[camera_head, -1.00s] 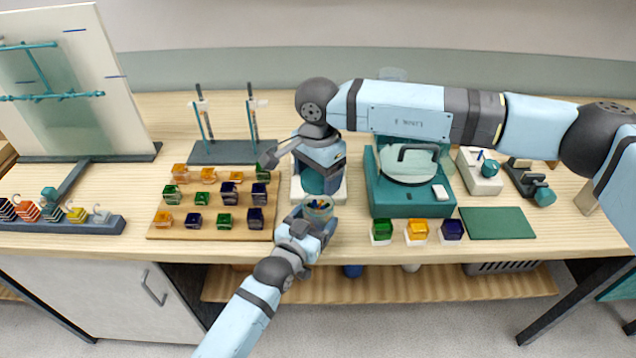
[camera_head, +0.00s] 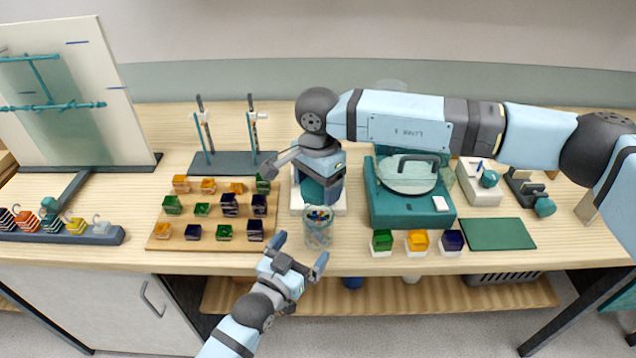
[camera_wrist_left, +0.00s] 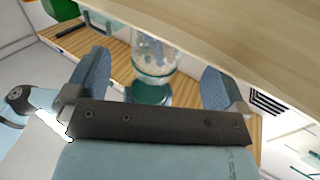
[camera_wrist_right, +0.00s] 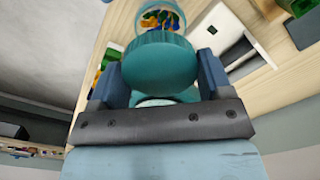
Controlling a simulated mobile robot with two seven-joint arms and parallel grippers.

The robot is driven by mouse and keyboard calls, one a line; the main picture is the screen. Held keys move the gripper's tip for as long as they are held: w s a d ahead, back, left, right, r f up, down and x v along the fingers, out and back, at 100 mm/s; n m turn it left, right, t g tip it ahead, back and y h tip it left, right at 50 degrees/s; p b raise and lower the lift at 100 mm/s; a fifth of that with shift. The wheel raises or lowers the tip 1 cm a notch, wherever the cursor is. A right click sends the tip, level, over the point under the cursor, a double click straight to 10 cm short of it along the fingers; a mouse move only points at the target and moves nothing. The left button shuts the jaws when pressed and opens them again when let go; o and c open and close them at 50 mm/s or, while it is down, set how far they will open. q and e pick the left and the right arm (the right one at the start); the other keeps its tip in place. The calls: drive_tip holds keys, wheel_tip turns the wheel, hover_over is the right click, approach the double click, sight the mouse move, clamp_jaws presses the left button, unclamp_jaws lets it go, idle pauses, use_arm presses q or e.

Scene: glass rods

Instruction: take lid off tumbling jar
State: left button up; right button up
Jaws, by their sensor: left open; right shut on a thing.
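The clear glass jar (camera_head: 318,234) stands upright near the table's front edge, its top open, with blue and yellow pieces inside. The right wrist view shows the open jar (camera_wrist_right: 160,18) beyond the lid. My right gripper (camera_head: 320,182) is shut on the teal lid (camera_wrist_right: 160,62), held apart from the jar, behind it in the head view. My left gripper (camera_head: 300,252) is open and empty, just in front of the jar and to its left.
A wooden board (camera_head: 215,232) with several coloured cubes lies left of the jar. A teal machine (camera_head: 410,207) with a handled lid stands to the right, with three cubes before it. A burette stand (camera_head: 232,163) is behind. A green mat (camera_head: 498,234) lies clear.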

use_arm(q)
drive_tip(key=v, duration=0.6)
